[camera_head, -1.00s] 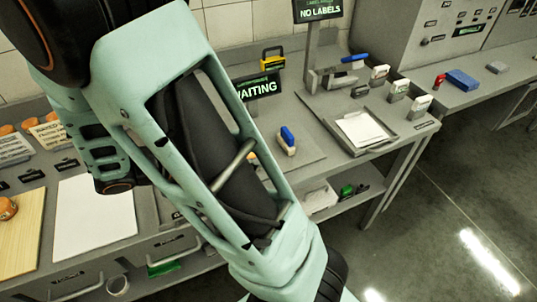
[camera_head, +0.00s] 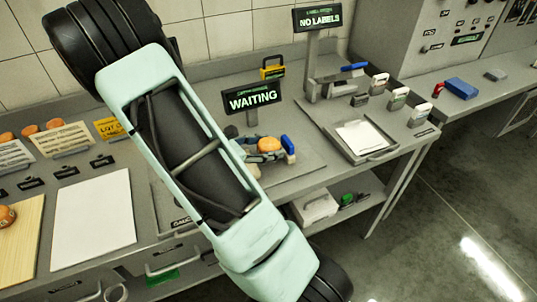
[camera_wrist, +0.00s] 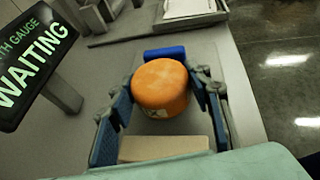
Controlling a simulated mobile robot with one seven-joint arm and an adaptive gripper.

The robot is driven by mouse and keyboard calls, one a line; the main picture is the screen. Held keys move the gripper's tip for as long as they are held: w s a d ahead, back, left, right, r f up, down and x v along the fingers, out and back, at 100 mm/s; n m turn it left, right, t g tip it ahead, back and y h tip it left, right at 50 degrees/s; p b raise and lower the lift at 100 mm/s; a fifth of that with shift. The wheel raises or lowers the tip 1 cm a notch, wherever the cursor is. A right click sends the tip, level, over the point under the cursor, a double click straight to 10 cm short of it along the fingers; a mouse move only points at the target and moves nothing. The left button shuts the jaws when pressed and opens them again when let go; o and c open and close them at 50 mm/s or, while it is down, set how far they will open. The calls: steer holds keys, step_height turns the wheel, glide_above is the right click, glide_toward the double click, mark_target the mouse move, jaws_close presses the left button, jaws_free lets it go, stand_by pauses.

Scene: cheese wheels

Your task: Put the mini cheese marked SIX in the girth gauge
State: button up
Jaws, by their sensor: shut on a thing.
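An orange mini cheese (camera_wrist: 161,84) is between the two blue-padded fingers of my gripper (camera_wrist: 163,105), which is shut on it. A pale label with a dark mark shows low on its side, too cut off to read. The cheese (camera_head: 269,144) and gripper also show in the head view, partly behind my arm. The girth gauge's blue piece (camera_wrist: 165,53) is just beyond the cheese; it also shows in the head view (camera_head: 287,145). A beige block (camera_wrist: 163,149) lies on the near side of the cheese. Whether the cheese touches the gauge or its plate, I cannot tell.
The gauge's sign (camera_head: 253,97) reads WAITING and stands close to the left of my gripper. A tray with white paper (camera_head: 361,138) and a NO LABELS sign (camera_head: 318,18) are to the right. A white sheet (camera_head: 94,221) and wooden board (camera_head: 20,240) are at the left.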

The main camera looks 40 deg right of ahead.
steer(key=shift+w+d+f, duration=0.1)
steer(key=shift+d+f, duration=0.05)
steer(key=shift+f, duration=0.75)
steer(key=shift+d+f, duration=0.1)
steer(key=shift+f, duration=0.75)
steer(key=shift+f, duration=0.15)
steer(key=o, duration=1.2)
steer(key=shift+o, duration=0.2)
steer(key=shift+a+r, duration=0.15)
steer(key=shift+r, duration=0.1)
steer(key=v, duration=1.1)
steer(key=shift+a, duration=0.4)
steer(key=shift+r, duration=0.15)
